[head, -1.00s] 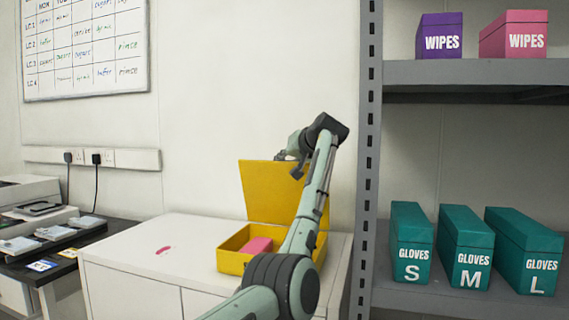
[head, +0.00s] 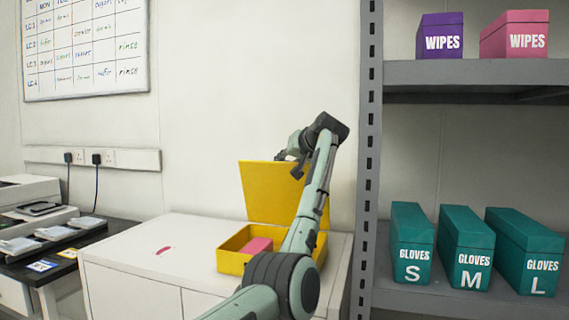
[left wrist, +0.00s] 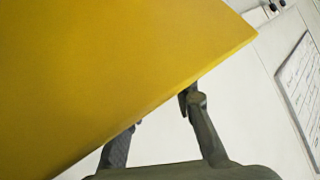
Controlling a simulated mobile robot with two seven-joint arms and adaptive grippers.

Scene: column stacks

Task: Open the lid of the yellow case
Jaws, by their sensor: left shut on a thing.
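The yellow case (head: 231,262) sits on the white cabinet top with a pink block (head: 258,245) inside it. Its lid (head: 268,190) stands raised, close to upright, at the back of the case. My left gripper (head: 290,158) is at the lid's top edge, with my arm crossing in front of the case's right side. In the left wrist view the lid (left wrist: 100,70) fills the upper left, and the fingers of my left gripper (left wrist: 160,108) are shut on its edge. My right gripper is not in view.
A grey shelf (head: 470,72) with glove and wipes boxes stands close on the right. The wall is behind the lid.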

